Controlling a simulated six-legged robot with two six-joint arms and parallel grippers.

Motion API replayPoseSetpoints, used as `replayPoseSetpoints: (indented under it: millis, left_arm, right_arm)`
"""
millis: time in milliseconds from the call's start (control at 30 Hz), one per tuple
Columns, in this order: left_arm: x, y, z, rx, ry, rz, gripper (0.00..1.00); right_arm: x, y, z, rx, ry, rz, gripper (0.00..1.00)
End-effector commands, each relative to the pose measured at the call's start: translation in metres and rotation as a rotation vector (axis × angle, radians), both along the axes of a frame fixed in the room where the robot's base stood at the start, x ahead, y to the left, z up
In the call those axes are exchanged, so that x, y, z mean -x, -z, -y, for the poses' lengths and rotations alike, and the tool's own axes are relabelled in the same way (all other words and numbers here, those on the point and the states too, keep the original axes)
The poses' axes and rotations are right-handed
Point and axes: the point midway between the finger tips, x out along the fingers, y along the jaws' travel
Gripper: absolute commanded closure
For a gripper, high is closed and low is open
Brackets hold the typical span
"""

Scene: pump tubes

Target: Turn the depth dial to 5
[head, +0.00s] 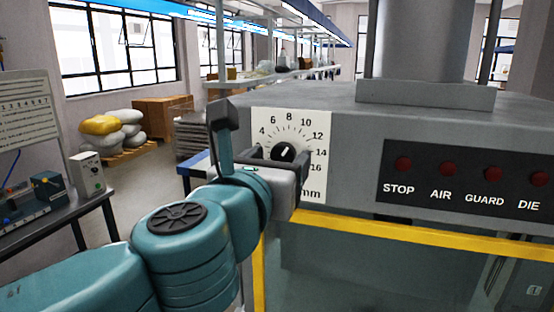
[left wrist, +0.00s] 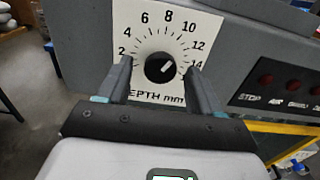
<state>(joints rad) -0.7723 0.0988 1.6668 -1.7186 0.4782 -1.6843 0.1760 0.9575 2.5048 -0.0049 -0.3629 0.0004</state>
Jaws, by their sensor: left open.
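The depth dial's black knob (head: 283,153) sits on a white scale plate (head: 318,128) on the grey machine's front. It also shows in the left wrist view (left wrist: 160,68), where the plate reads "DEPTH mm" and numbers run from 2 to 14. The knob's white pointer mark is to the upper right, roughly towards 12; the exact reading is too small to tell. My left gripper (head: 279,157) is open in front of the dial. In the wrist view its fingers (left wrist: 159,70) stand left and right of the knob with gaps; contact is not visible.
A black panel (head: 465,178) with red buttons labelled STOP, AIR, GUARD and DIE lies right of the dial. A yellow bar (head: 400,235) runs below. A workbench (head: 60,215) stands at the left. Open floor lies between bench and machine.

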Motion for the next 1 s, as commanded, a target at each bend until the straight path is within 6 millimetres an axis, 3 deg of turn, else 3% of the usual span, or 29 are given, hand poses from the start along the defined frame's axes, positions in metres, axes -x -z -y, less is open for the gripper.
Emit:
replayPoseSetpoints:
  millis: [67,200,233,667,1000]
  left_arm:
    - [0.000,0.000,0.000,0.000,0.000,-0.001,0.38]
    - [0.000,0.000,0.000,0.000,0.000,-0.001,0.83]
    - [0.000,0.000,0.000,0.000,0.000,-0.001,0.90]
    - [0.001,0.002,0.001,0.074,0.001,-0.024,0.91]
    - [0.001,0.003,0.001,0.334,0.002,-0.108,0.91]
  right_arm:
    - [0.000,0.000,0.000,0.000,0.000,0.000,0.57]
    - [0.000,0.000,0.000,0.000,0.000,0.000,0.57]
    - [0.000,0.000,0.000,0.000,0.000,0.000,0.57]
    - [0.000,0.007,0.000,0.000,0.000,0.000,0.57]
    - [0.000,0.026,0.000,0.000,0.000,0.000,0.57]
